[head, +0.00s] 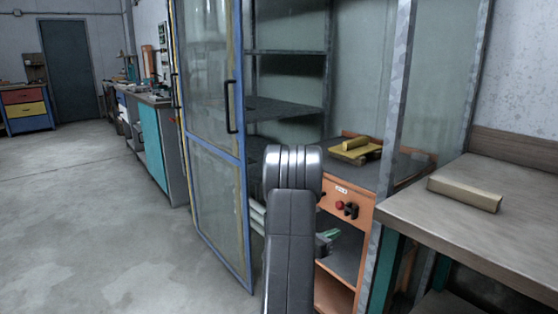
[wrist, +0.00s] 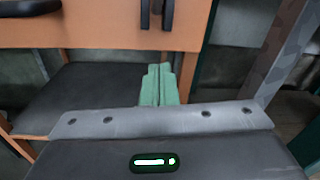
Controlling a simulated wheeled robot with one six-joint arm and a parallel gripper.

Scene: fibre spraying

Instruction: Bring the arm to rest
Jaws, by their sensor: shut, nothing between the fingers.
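My arm (head: 292,225) rises in the middle of the head view, a grey link with a rounded joint at the top. It stands in front of the open cabinet and hides part of it. My gripper (wrist: 159,70) shows in the wrist view as two green fingers side by side, shut and empty. They point toward the orange workbench unit (wrist: 100,32), below its dark knobs and above its dark lower shelf (wrist: 75,85). In the head view a small green part shows just right of the arm, by the lower opening of the orange unit (head: 362,212).
A glass door (head: 212,130) with a blue frame stands open left of my arm. Yellow blocks (head: 355,147) lie on the orange unit. A wooden table (head: 440,205) with a tan block (head: 465,194) is close on the right. The floor (head: 90,220) at left is clear.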

